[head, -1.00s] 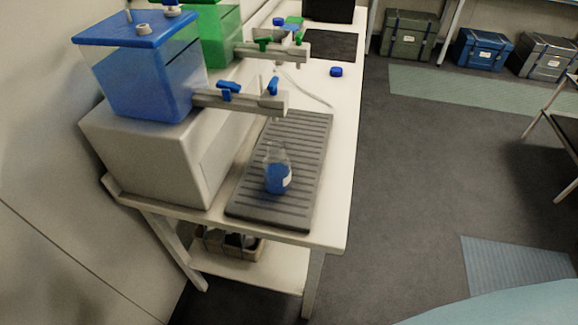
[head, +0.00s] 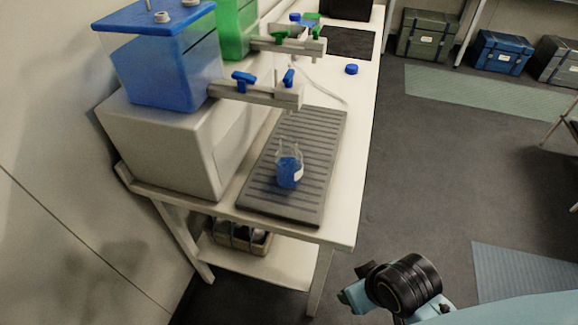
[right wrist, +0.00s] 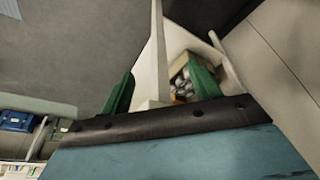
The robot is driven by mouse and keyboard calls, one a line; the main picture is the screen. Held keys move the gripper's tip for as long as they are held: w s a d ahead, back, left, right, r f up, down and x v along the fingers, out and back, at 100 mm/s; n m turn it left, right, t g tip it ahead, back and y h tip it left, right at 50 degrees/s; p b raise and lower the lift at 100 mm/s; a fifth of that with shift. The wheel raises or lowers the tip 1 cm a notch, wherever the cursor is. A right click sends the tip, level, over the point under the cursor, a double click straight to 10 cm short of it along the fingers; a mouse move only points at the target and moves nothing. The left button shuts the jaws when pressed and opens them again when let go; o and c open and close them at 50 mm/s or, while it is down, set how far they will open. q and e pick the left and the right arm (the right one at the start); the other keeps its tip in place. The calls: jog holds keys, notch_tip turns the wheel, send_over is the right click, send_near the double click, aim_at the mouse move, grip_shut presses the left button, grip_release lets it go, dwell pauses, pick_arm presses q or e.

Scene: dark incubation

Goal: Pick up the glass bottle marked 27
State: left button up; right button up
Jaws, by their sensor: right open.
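A clear glass bottle (head: 289,170) with blue liquid and a white label stands upright on the dark ribbed tray (head: 250,205) on the white bench. The number on its label is too small to read. My right arm shows at the lower right of the head view, in front of and lower right of the bench, well apart from the bottle. In the right wrist view my right gripper (right wrist: 162,82) has its two green fingers spread with nothing between them. The bottle is not in that view. My left gripper is not in view.
A blue tank (head: 165,70) on a pale block stands left of the tray, and its tap arm (head: 258,92) reaches over the tray's back end. A green tank (head: 237,30) is behind. A blue cap (head: 351,69) lies on the bench (head: 345,200). The floor to the right is open.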

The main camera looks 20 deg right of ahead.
jog(key=w+r+t, duration=0.2)
jog(key=w, duration=0.1)
jog(key=w+a+r+m+t, duration=0.1)
jog(key=w+r+t, duration=0.1)
jog(key=w+r, duration=0.1)
jog(key=w+r+t, duration=0.2)
jog(key=w, duration=0.3)
jog(key=shift+w+a+r+m+t+h, duration=0.2)
jog(key=shift+r+m+t+h, duration=0.15)
jog(key=shift+m+t+h, duration=0.05)
jog(key=w+a+r+t, duration=0.4)
jog(key=w+r+t, duration=0.2)
jog(key=w+r, duration=0.15)
send_near(287, 140)
jog(key=shift+y, duration=0.3)
jog(key=w, duration=0.1)
jog(key=w+f, duration=0.1)
jog(key=w, duration=0.2)
jog(key=shift+w+d+f+b, duration=0.15)
jog(key=shift+w+d+b, duration=0.15)
jog(key=shift+d, duration=0.1)
jog(key=shift+w+a+f, duration=0.1)
jog(key=shift+w+a, duration=0.05)
jog(key=shift+w, duration=1.2)
jog(key=shift+w+a+f, duration=0.1)
jog(key=shift+w, duration=1.25)
jog(key=shift+r, duration=0.1)
grip_shut()
